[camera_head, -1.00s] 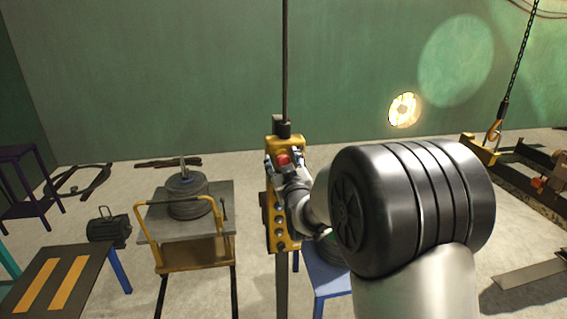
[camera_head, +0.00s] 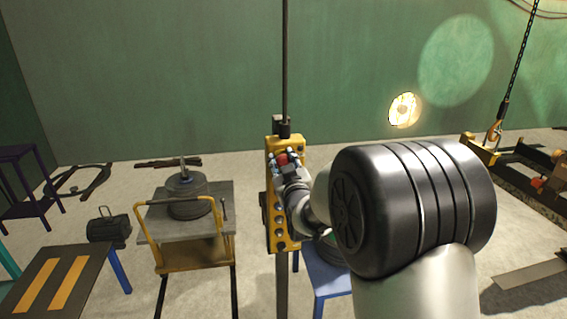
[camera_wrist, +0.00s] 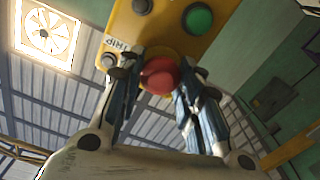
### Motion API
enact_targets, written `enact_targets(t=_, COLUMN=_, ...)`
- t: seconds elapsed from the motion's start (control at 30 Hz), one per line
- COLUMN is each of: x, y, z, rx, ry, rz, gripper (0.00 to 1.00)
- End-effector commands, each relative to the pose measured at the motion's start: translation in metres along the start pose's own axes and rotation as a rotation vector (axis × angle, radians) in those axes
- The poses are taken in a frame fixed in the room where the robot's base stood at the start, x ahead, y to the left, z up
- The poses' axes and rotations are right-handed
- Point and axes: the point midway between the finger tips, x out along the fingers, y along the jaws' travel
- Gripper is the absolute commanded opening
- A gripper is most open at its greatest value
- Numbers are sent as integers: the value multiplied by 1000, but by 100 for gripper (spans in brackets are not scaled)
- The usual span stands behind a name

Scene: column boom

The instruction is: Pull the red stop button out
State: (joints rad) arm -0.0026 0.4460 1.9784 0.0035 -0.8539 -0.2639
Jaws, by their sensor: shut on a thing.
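In the wrist view the red button (camera_wrist: 159,75) shows between the two fingers, on the yellow box (camera_wrist: 165,22) below a green button (camera_wrist: 198,18). My gripper (camera_head: 283,161) is at the box's upper part, with its fingers on either side of the button. In the wrist view my gripper (camera_wrist: 160,84) is shut on the red button. The button's base is partly hidden by the fingers.
Several dark buttons (camera_head: 279,220) run down the box below my gripper. A blue stool (camera_head: 325,277) stands below the box. A chain with a hook (camera_head: 494,133) hangs at the right.

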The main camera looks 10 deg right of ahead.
Motion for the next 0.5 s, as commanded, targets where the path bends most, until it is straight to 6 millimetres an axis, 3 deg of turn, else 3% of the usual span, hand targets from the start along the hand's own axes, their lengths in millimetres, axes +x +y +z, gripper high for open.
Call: enact_targets(t=0.5, x=-12, y=0, z=2, rx=0, ry=-4, rz=-1, gripper=0)
